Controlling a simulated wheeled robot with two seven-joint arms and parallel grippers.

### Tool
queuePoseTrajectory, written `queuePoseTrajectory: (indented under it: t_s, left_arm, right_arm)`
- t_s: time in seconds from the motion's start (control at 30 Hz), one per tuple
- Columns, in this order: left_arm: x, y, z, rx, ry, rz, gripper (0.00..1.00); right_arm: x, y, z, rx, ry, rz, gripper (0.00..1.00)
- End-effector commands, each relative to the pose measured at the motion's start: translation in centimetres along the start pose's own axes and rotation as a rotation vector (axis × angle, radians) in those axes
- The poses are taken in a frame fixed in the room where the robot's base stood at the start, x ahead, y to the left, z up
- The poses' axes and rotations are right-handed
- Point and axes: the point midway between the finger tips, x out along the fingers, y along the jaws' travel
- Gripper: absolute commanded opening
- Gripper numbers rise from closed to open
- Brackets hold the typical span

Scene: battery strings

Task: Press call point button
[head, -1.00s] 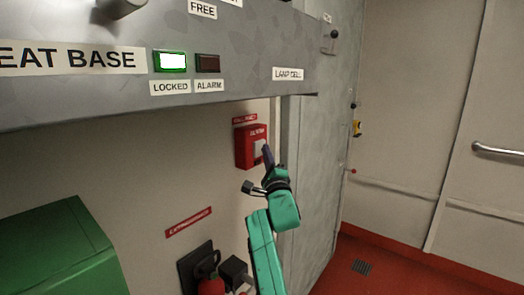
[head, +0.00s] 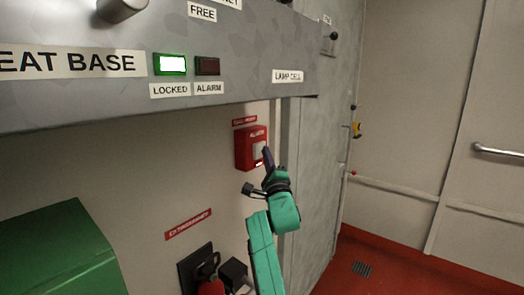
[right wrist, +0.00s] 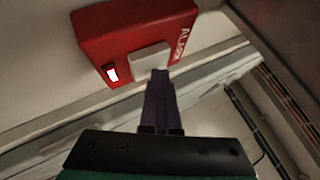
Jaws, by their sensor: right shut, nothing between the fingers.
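The red call point box (head: 244,150), lettered ALARM, is fixed to the wall below the grey panel. Its pale square button (head: 258,151) faces my right gripper (head: 267,153). The right gripper is shut and empty, with its fingertips at the button. In the right wrist view the red box (right wrist: 128,28) fills the upper left, and the fingertips (right wrist: 160,76) meet the lower edge of the white button (right wrist: 149,56). A small white light (right wrist: 112,74) is lit on the box. My left gripper is not in view.
The grey panel (head: 240,55) overhangs the call point, with a lit green LOCKED lamp (head: 172,65) and a dark ALARM lamp (head: 207,66). A grey column (head: 312,170) stands just right. A green box (head: 55,255) and a red extinguisher (head: 211,287) are below.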

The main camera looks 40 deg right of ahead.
Motion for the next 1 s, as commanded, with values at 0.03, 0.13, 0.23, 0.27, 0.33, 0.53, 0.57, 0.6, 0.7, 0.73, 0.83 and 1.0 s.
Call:
queuePoseTrajectory:
  t_s: [0.03, 0.13, 0.23, 0.27, 0.33, 0.53, 0.57, 0.6, 0.7, 0.73, 0.83, 1.0]
  left_arm:
    - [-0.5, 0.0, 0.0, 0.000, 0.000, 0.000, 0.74]
    - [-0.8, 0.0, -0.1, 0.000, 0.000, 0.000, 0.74]
    - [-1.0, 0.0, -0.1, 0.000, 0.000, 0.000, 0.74]
    - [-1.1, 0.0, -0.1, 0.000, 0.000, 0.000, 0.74]
    - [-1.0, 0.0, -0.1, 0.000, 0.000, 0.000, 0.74]
    - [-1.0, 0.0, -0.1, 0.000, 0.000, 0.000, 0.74]
    - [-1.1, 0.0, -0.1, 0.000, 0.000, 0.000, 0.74]
    - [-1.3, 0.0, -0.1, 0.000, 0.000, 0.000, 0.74]
    - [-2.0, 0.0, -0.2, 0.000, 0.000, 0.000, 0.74]
    - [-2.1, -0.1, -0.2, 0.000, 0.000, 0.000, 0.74]
    - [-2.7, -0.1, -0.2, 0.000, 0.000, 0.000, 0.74]
    - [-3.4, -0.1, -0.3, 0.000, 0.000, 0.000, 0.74]
  right_arm:
    - [-0.1, -0.3, -0.1, -0.001, 0.000, 0.002, 0.00]
    - [-0.6, -0.5, -0.4, 0.000, 0.000, 0.003, 0.00]
    - [-0.9, -0.7, -0.6, 0.000, 0.000, 0.003, 0.00]
    - [-1.0, -0.7, -0.6, 0.000, -0.001, 0.003, 0.00]
    - [-1.1, -0.7, -0.7, 0.000, -0.001, 0.002, 0.00]
    - [-1.1, -0.7, -0.7, 0.000, 0.000, 0.002, 0.00]
    - [-1.1, -0.8, -0.7, 0.000, 0.000, 0.002, 0.00]
    - [-1.2, -0.9, -0.8, -0.001, 0.000, 0.002, 0.00]
    - [-1.8, -1.5, -1.3, -0.003, 0.001, 0.002, 0.00]
    - [-2.0, -1.7, -1.5, -0.003, 0.001, 0.002, 0.00]
    - [-2.7, -2.2, -1.9, -0.002, 0.000, 0.003, 0.00]
    - [-3.9, -3.0, -2.8, -0.002, 0.000, 0.002, 0.00]
